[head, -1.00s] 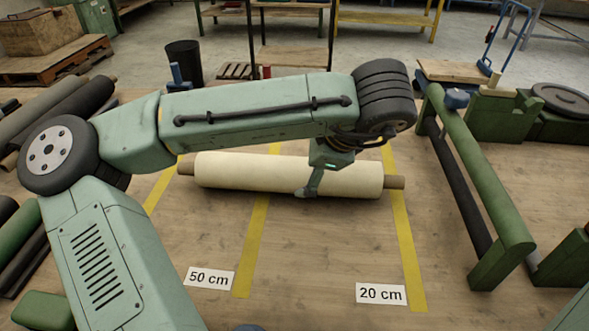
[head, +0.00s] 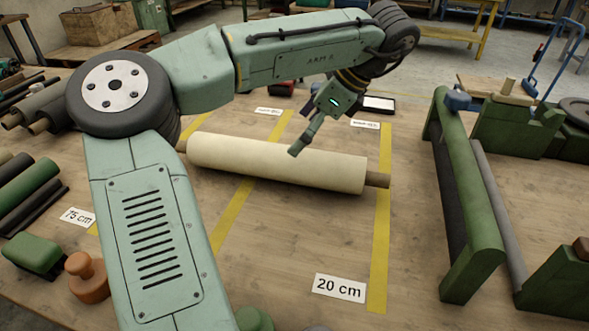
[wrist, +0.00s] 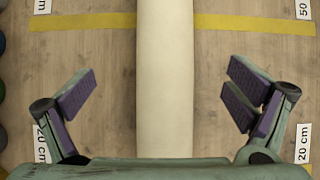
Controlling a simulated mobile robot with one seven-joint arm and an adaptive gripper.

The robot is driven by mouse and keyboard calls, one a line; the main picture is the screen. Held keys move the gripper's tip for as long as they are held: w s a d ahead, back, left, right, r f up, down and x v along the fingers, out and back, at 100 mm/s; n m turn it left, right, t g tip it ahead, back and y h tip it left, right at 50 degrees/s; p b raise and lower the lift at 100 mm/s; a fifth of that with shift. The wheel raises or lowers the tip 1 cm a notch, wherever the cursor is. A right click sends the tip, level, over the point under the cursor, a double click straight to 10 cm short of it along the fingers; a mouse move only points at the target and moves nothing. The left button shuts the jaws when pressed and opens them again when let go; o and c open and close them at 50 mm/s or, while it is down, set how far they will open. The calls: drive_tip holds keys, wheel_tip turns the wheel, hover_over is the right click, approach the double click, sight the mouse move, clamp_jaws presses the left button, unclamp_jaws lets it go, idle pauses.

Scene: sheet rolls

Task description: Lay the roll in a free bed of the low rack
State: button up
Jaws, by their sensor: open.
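The cream roll (head: 280,163) lies on the wooden floor panel or tabletop (head: 275,255), across yellow tape lines, with brown core ends showing. My gripper (head: 297,148) is above the roll's middle in the head view. In the wrist view the roll (wrist: 165,80) runs up the picture between my two open fingers, with a gap on each side. Which beds are free I cannot tell clearly.
Several dark and green rolls (head: 28,190) lie at the left. An orange knob-like object (head: 87,278) and a green block (head: 35,250) sit at the front left. A blue hand truck (head: 555,60) stands behind the rack. Surface between roll and rack is clear.

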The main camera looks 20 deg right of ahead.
sight(285, 149)
drive_tip(key=x, duration=0.5)
drive_tip(key=shift+w+a+f, duration=0.25)
drive_tip(key=shift+a, duration=0.05)
drive_tip(key=x, duration=0.4)
drive_tip(key=shift+w+r+p, duration=0.1)
drive_tip(key=shift+w+p, duration=0.25)
drive_tip(key=shift+p, duration=0.05)
drive_tip(key=shift+w+a+f, duration=0.15)
drive_tip(key=shift+a+f, duration=0.1)
drive_tip(key=shift+f, duration=0.3)
drive_tip(key=shift+c, duration=0.5)
drive_tip(key=c, duration=1.9)
drive_tip(key=shift+r, duration=0.15)
drive_tip(key=shift+c, duration=0.2)
drive_tip(key=shift+w+r, duration=0.1)
drive_tip(key=shift+r, duration=0.05)
